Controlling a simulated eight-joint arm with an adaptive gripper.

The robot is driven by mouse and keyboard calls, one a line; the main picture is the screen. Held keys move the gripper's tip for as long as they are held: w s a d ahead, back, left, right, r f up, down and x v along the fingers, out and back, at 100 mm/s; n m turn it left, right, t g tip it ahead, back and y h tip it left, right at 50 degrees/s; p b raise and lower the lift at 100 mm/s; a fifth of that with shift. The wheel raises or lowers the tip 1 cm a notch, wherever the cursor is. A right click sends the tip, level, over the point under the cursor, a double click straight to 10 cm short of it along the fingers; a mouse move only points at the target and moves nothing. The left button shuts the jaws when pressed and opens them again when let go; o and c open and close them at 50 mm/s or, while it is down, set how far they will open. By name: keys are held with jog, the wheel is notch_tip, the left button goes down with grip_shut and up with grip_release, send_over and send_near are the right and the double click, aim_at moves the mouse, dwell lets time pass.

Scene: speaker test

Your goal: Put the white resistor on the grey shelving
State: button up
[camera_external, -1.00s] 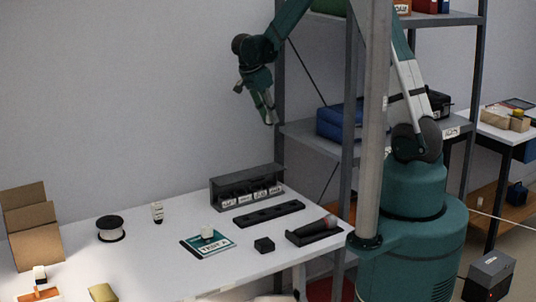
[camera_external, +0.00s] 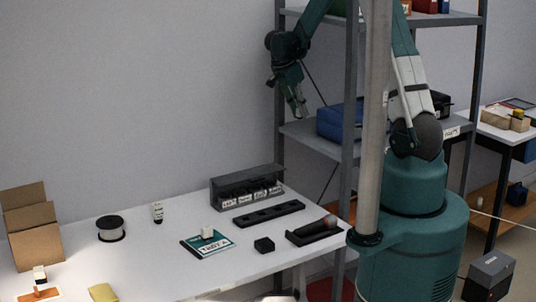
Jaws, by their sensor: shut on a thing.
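My gripper (camera_external: 300,108) is raised in front of the grey shelving's left side, pointing down. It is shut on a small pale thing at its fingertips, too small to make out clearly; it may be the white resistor. The grey shelving (camera_external: 296,128) stands behind the table, with its middle shelf at about the gripper's height in the picture. A small white block (camera_external: 207,233) lies on a teal labelled card (camera_external: 222,245) on the table; I cannot tell whether it is a resistor.
A blue box (camera_external: 330,122) sits on the middle shelf. A grey pole (camera_external: 376,130) stands before the shelving.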

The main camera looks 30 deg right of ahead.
jog(key=shift+d, duration=1.7)
jog(key=shift+d, duration=0.55)
jog(key=shift+f+p, duration=0.35)
jog(key=shift+f, duration=1.4)
jog(key=shift+f, duration=0.1)
jog(key=o, duration=0.4)
jog(key=shift+f, duration=0.1)
jog(key=shift+o, duration=1)
jog(key=shift+r, duration=0.25)
jog(key=shift+v, duration=6)
